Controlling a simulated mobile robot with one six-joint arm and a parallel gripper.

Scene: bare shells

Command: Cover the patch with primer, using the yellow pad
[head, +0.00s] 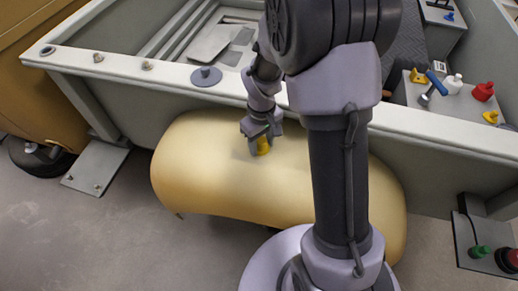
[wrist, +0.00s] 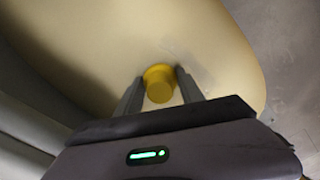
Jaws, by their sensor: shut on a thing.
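The yellow pad (head: 262,147) is held between the fingers of my gripper (head: 261,142), which points down over the middle of a large cream-yellow curved shell (head: 215,175). In the wrist view, my gripper (wrist: 159,80) has its two grey fingers on either side of the yellow pad (wrist: 159,83), with the smooth shell (wrist: 190,35) behind it. I cannot tell whether the pad touches the shell. My arm hides part of the shell's right half in the head view.
A pale metal frame (head: 130,75) runs behind the shell. A green knob (head: 480,252) and red knob (head: 509,260) are lower right. Bare floor lies front left.

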